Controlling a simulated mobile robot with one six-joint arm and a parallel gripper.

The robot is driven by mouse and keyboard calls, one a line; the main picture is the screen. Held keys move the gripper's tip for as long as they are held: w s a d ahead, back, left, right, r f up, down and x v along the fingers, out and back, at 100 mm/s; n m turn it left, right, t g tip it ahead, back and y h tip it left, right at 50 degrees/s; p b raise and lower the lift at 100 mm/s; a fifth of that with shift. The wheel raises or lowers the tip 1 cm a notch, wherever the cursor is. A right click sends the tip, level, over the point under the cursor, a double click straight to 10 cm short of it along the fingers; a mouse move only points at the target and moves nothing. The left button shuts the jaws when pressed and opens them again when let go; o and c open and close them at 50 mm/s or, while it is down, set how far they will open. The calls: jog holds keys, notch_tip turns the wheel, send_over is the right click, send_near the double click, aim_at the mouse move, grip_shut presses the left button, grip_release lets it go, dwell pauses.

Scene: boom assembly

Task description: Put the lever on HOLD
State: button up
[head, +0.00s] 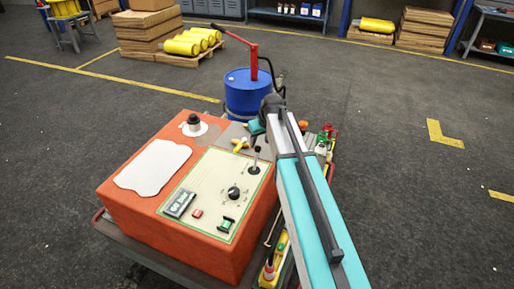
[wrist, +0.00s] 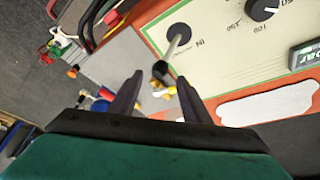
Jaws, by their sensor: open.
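The lever (head: 254,164) is a thin stick with a black knob, standing on the cream panel at the far right of the orange console. In the wrist view the grey lever (wrist: 175,46) leans out from its round black base, with its dark knob (wrist: 160,69) towards me. My gripper (wrist: 160,79) is open, with one finger on each side of the knob's end. I cannot tell whether either finger touches it. In the head view my arm hides the fingertips. An upside-down "IN" label (wrist: 200,43) shows beside the lever base; no HOLD marking is readable.
The cream panel (head: 198,215) also carries a black dial (head: 234,193), a red button (head: 197,214) and a small display (head: 179,203). A blue drum (head: 247,97) with a red-handled pump stands behind the console. Several small tools lie right of the console.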

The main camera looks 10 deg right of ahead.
aim_at(258, 147)
jog(key=shift+p+x, duration=0.95)
jog(key=shift+x, duration=2.65)
jog(key=shift+s, duration=0.1)
grip_shut()
